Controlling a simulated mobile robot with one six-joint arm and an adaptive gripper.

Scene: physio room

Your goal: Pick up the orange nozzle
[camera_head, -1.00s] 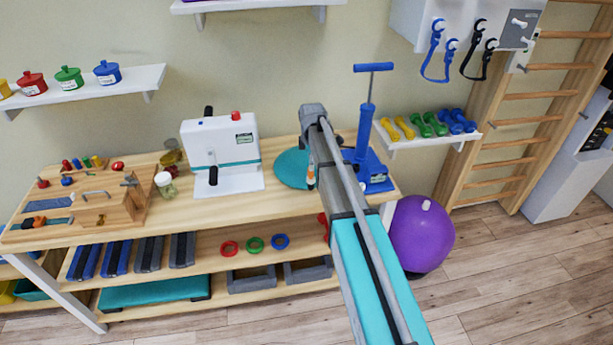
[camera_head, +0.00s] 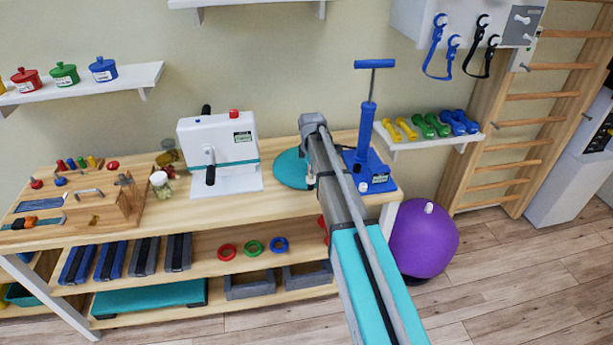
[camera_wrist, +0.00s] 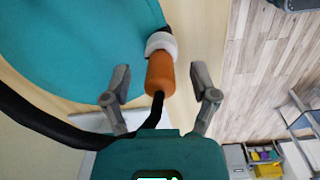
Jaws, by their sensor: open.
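The orange nozzle (camera_wrist: 160,70) shows in the wrist view, with a white collar (camera_wrist: 160,43) at its upper end and a black lead at its lower end. My gripper (camera_wrist: 160,80) is open, with one finger to each side of the nozzle in the picture. Gaps show between both fingers and the nozzle, and I cannot tell how far it lies beyond the fingertips. In the head view my arm hides the nozzle and my fingers, in front of the bench by the teal round pad (camera_head: 290,168).
A white machine with a crank (camera_head: 218,150) stands left of the pad on the wooden bench (camera_head: 235,206). A blue pump (camera_head: 367,160) stands close on the right. A thick black hose (camera_wrist: 45,122) curves in at the wrist view's left. A purple ball (camera_head: 423,242) is on the floor.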

